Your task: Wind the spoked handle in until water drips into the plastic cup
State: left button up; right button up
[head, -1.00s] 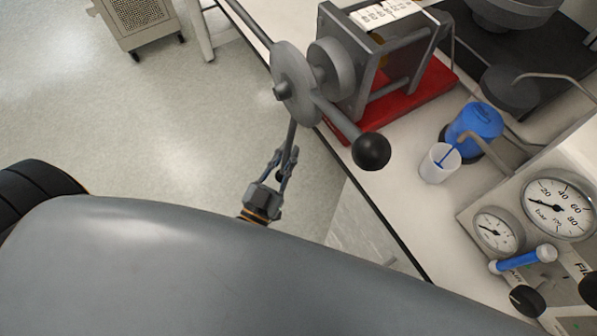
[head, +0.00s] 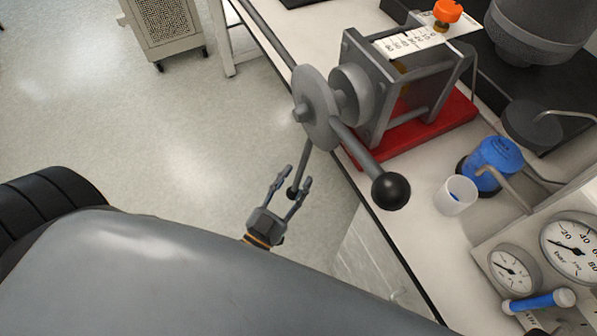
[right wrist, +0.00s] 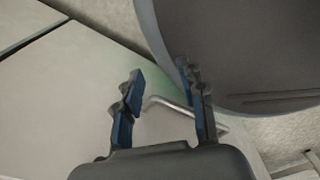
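The spoked handle (head: 315,108) is on the near side of the grey press, with bare spokes ending in black ball knobs. One knob (head: 391,190) points toward the lower right. Another spoke points down, and its knob (head: 293,192) lies between the spread fingers of my left gripper (head: 296,175), which is open. Whether a finger touches it, I cannot tell. My right gripper (right wrist: 162,72) is open and empty in the right wrist view.
The press stands on a red base (head: 425,125) on the white bench. A gauge panel with dials (head: 512,270) and a blue-handled bar (head: 538,301) is at the lower right. A cabinet on castors (head: 165,30) stands far back. Floor left of the bench is clear.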

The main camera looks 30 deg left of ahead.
pick_arm(q)
jog(key=v, duration=0.9)
jog(key=shift+s, duration=0.35)
jog(key=shift+f, duration=0.2)
